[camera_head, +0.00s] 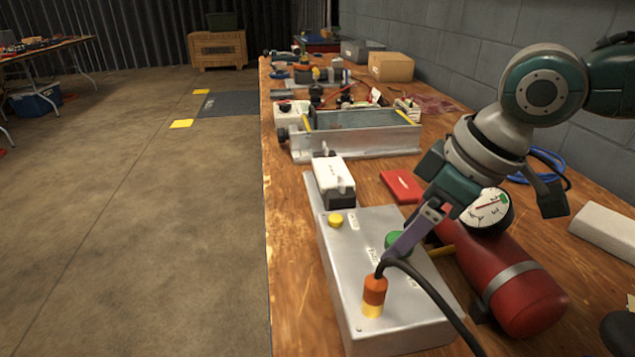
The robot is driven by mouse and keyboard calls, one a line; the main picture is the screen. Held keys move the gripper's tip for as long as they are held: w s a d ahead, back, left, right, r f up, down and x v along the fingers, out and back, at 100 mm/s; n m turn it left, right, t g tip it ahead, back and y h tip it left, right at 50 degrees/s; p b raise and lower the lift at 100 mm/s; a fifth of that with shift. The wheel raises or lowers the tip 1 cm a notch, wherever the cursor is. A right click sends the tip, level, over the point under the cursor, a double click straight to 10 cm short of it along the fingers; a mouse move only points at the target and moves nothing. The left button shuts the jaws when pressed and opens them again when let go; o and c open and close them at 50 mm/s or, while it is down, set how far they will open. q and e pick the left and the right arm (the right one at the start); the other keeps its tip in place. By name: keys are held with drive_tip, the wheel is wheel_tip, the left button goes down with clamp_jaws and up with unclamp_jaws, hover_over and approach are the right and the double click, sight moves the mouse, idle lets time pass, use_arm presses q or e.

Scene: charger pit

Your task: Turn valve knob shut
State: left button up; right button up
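My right gripper (388,257) reaches down from the upper right over a grey metal box (342,262). Its purple-grey finger slants down to just above an orange and yellow plug (375,290) with a black cable, standing on the box. I cannot tell whether the fingers are apart or touch the cable. A round green knob (393,239) on the box is partly hidden behind the finger. A yellow knob (335,220) is at the box's far left. A red cylinder (515,285) with a round gauge (488,213) lies right of the box. I cannot tell which part is the valve knob. My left gripper is out of view.
The wooden bench (295,255) runs away along a grey block wall. A white and black device (333,178), a red flat piece (402,185) and a metal frame (355,145) lie beyond the box. A pale block (606,232) lies at right. The floor at left is open.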

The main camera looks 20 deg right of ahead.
clamp_jaws()
idle(0.4)
